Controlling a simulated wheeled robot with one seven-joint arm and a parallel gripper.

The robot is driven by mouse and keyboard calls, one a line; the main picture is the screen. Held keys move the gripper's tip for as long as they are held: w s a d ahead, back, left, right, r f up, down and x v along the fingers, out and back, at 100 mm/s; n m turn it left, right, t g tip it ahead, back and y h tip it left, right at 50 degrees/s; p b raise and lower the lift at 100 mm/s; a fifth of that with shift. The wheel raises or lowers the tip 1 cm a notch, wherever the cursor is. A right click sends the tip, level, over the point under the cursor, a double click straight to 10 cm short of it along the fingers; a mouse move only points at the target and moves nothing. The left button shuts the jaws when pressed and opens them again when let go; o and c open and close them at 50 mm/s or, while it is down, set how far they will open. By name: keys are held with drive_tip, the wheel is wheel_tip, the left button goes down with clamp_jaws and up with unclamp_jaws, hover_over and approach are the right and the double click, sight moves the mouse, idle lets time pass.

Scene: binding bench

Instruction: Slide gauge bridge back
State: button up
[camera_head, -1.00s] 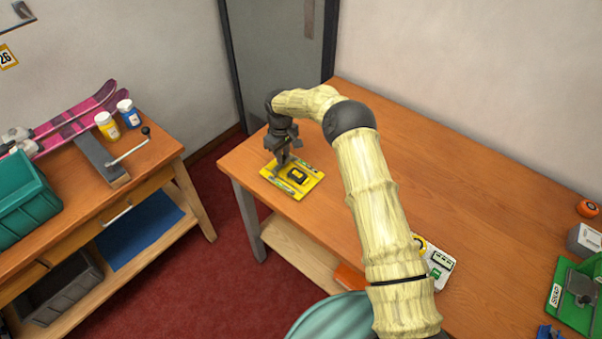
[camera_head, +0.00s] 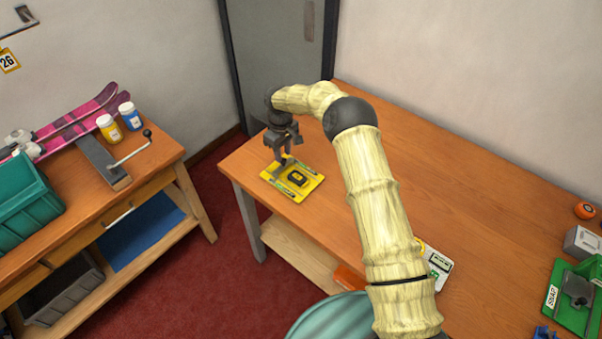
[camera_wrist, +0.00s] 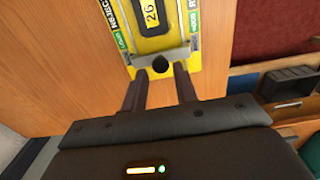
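A yellow gauge plate (camera_head: 311,183) lies near the left corner of the wooden bench. It also shows in the wrist view (camera_wrist: 191,50). A grey bar with a dark round knob, which looks like the gauge bridge (camera_wrist: 174,57), crosses the plate in the wrist view. A black piece with a yellow "26" label (camera_wrist: 152,14) sits on the plate beyond the bar. My gripper (camera_wrist: 160,72) is open, its two fingers apart on either side of the knob. I cannot tell whether they touch it. In the head view my gripper (camera_head: 285,160) is over the plate and partly hides it.
A green fixture (camera_head: 575,295), a grey block (camera_head: 583,242) and an orange roll (camera_head: 586,210) stand at the far right. A side table (camera_head: 155,165) with skis and bottles stands across a gap on the left.

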drive_tip(key=shift+r+p, duration=0.7)
drive_tip(key=shift+r, duration=0.95)
drive_tip(key=shift+r+p, duration=1.2)
drive_tip(key=shift+r, duration=0.85)
drive_tip(key=s+d+r+m+t, duration=0.1)
drive_tip(key=s+d+r+m, duration=0.3)
drive_tip(key=s+d+r, duration=0.85)
drive_tip(key=s+d+r+m, duration=0.1)
drive_tip(key=s+d+m, duration=0.2)
drive_tip(key=s, duration=0.6)
drive_tip(key=s+d+m+t, duration=0.1)
drive_tip(key=s+d+m, duration=0.2)
drive_tip(key=s+d, duration=0.5)
drive_tip(key=shift+s+d+r+t, duration=0.2)
drive_tip(key=shift+s+r+t, duration=0.15)
drive_tip(key=shift+s, duration=0.8)
